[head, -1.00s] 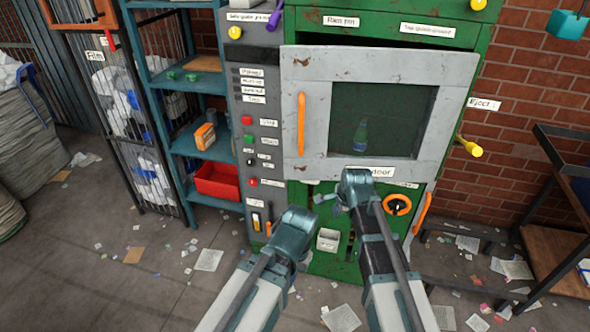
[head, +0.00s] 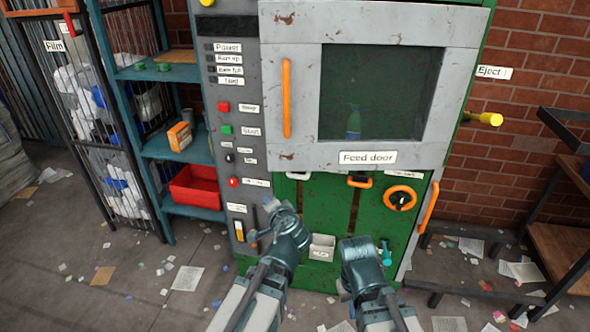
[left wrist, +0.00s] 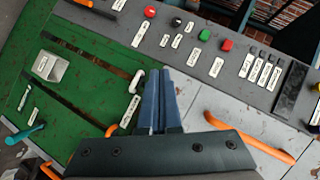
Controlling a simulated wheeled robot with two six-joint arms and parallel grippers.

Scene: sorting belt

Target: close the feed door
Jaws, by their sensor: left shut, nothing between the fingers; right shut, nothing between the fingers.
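The feed door (head: 300,155) is a worn pale grey frame with a dark window on the green machine. It has a "Feed door" label and an upright orange handle (head: 287,98) near its left edge. I cannot tell whether it sits flush. My left gripper (head: 270,207) is shut and empty, below the door's lower left corner. In the left wrist view its blue fingers (left wrist: 160,100) are together, with the orange handle (left wrist: 245,140) partly hidden behind the gripper body. My right gripper (head: 357,245) is shut and empty, lower, in front of the green lower panel.
A grey control panel (head: 215,130) with buttons borders the door on the left. A shelf with a red bin (head: 197,187) stands further left. An orange ring knob (head: 402,198) and yellow eject knob (head: 485,119) are at right. Paper scraps litter the floor.

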